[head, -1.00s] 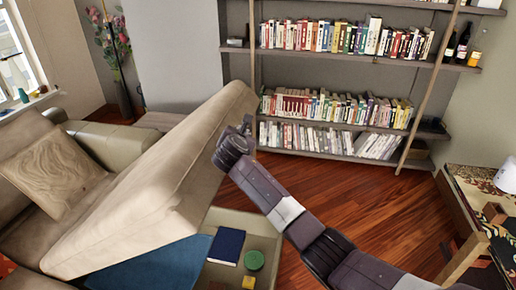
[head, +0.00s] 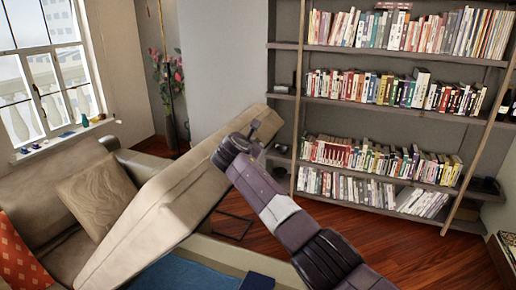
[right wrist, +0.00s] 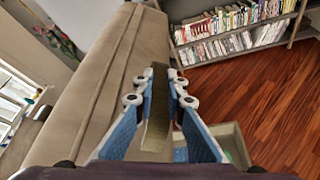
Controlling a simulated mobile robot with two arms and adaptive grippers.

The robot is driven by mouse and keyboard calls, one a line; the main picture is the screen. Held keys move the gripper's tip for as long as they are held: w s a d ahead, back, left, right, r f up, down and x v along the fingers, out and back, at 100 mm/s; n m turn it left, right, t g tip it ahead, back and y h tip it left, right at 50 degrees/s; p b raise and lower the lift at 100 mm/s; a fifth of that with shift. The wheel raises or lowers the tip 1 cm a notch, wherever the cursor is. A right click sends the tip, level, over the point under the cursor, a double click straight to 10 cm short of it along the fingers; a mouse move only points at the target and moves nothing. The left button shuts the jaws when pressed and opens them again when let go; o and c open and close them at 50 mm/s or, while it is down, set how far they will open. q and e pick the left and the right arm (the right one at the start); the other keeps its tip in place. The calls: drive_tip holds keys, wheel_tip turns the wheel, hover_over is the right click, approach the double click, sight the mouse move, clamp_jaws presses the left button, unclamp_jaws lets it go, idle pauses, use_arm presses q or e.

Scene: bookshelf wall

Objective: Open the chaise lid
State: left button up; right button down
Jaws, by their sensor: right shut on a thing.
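The beige chaise lid (head: 165,200) stands tilted up in the head view, its free end raised toward the bookshelf. Below it the storage box (head: 232,252) is open, with a blue cloth (head: 178,275) and the edge of a dark blue book (head: 257,281) inside. My right gripper (head: 250,132) is at the raised end of the lid. In the right wrist view, my right gripper (right wrist: 160,88) is shut on a thin beige strip at the lid's edge, and the lid (right wrist: 105,80) fills the left side. My left gripper is not in view.
A bookshelf (head: 395,118) full of books covers the back wall. A sofa cushion (head: 98,197) and an orange pillow (head: 22,255) lie at the left. A flower vase (head: 170,130) stands behind. Wooden floor (head: 330,222) is clear at the right.

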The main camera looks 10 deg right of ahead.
drive_tip(key=shift+s+a+f, duration=0.1)
drive_tip(key=shift+f, duration=0.25)
drive_tip(key=c, duration=2.3)
unclamp_jaws()
drive_tip(key=shift+o, duration=0.3)
drive_tip(key=shift+a, duration=0.1)
drive_tip(key=shift+r, duration=0.1)
drive_tip(key=shift+s+a+r, duration=0.15)
drive_tip(key=shift+s, duration=0.2)
drive_tip(key=v, duration=1.1)
drive_tip(key=shift+r, duration=0.15)
